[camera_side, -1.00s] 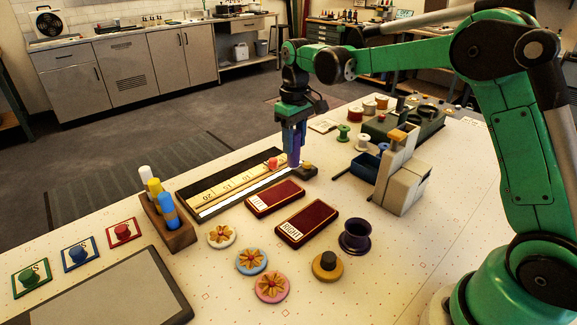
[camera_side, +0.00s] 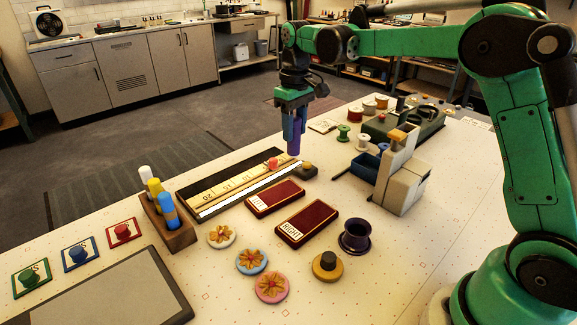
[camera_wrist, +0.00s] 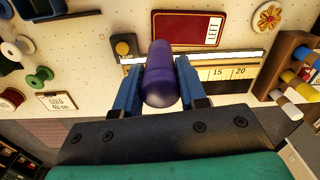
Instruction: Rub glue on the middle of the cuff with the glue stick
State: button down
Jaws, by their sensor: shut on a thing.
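My gripper (camera_side: 291,118) is shut on a purple glue stick (camera_side: 294,142), held upright with its lower end above the table. In the wrist view the glue stick (camera_wrist: 160,80) sits between the two blue fingers. The strip also shows in the wrist view (camera_wrist: 222,57). The glue stick is apart from the strip, near its far right end. I cannot tell whether any glue is on the strip.
A red knob (camera_side: 273,162) is at the ruler's far end, beside a dark block with a tan knob (camera_side: 307,166). Two maroon pads, LEFT (camera_side: 274,197) and RIGHT (camera_side: 308,222), lie in front. A dark purple cup (camera_side: 355,238) and a marker rack (camera_side: 174,234) stand nearby.

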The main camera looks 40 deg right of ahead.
aim_at(291, 153)
jog(key=shift+f, duration=0.1)
jog(key=shift+f, duration=3.35)
jog(key=shift+a+f, duration=0.45)
jog(key=shift+f, duration=0.05)
jog(key=shift+w+a, duration=0.1)
jog(key=shift+a, duration=0.3)
jog(key=shift+w+a+f, duration=0.1)
jog(key=shift+a, duration=1.2)
jog(key=shift+w+a, duration=0.1)
jog(key=shift+a, duration=1.2)
jog(key=shift+s+d, duration=0.15)
jog(key=shift+d, duration=1.5)
jog(key=shift+s+d, duration=0.15)
jog(key=shift+d, duration=1.7)
jog(key=shift+r, duration=4.05)
